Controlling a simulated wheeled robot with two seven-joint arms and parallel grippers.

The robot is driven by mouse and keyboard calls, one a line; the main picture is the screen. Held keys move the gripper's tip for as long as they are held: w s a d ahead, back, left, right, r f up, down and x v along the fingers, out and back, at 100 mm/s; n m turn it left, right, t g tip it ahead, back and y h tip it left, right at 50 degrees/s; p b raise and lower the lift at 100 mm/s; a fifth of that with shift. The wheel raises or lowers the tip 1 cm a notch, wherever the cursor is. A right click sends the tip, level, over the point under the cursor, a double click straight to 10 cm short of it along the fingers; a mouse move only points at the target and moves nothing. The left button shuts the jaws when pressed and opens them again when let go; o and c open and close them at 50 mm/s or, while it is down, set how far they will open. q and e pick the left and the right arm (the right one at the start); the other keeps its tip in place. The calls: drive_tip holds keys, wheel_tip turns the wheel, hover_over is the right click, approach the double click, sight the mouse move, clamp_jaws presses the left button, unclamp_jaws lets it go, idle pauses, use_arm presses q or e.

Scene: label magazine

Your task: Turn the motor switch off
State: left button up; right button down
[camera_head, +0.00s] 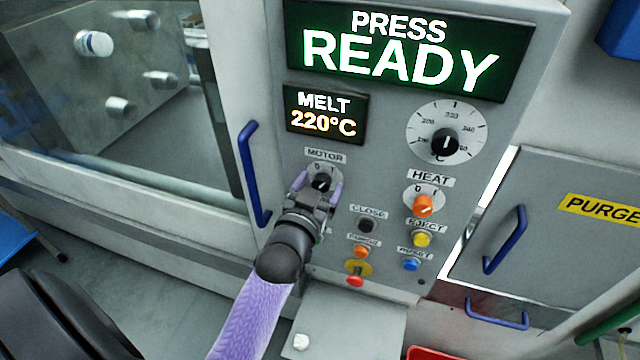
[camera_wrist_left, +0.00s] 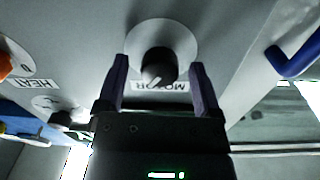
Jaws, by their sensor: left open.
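The motor switch (camera_head: 320,183) is a black rotary knob on a round white dial, under a MOTOR label on the grey control panel (camera_head: 385,185). The dial carries a 0 at left and a 1 at right; the exact pointer direction is hard to tell. My left gripper (camera_head: 318,190) is at the knob with its jaws open, one finger on each side. In the left wrist view the motor knob (camera_wrist_left: 158,66) stands between the fingertips of the left gripper (camera_wrist_left: 160,75), with gaps visible on both sides. My right gripper is not in view.
The orange HEAT knob (camera_head: 423,205) is right of the motor switch. The black CLOSE button (camera_head: 367,226), yellow EJECT button (camera_head: 422,240) and red button (camera_head: 355,281) sit below. A blue door handle (camera_head: 252,175) stands close at left. A temperature dial (camera_head: 446,132) is above right.

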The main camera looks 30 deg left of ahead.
use_arm(q)
drive_tip(key=shift+c, duration=0.4)
clamp_jaws()
drive_tip(key=shift+n, duration=0.3)
drive_tip(key=n+p, duration=0.1)
drive_tip(key=n, duration=0.1)
drive_tip(key=shift+n+p, duration=0.3)
drive_tip(key=shift+n, duration=0.1)
drive_tip(key=n+p, duration=0.1)
drive_tip(key=n, duration=0.2)
drive_tip(key=shift+n, duration=0.4)
drive_tip(key=n, duration=0.3)
drive_tip(key=shift+f+n+p, duration=0.1)
drive_tip(key=shift+n+p, duration=0.25)
drive_tip(key=shift+n, duration=1.55)
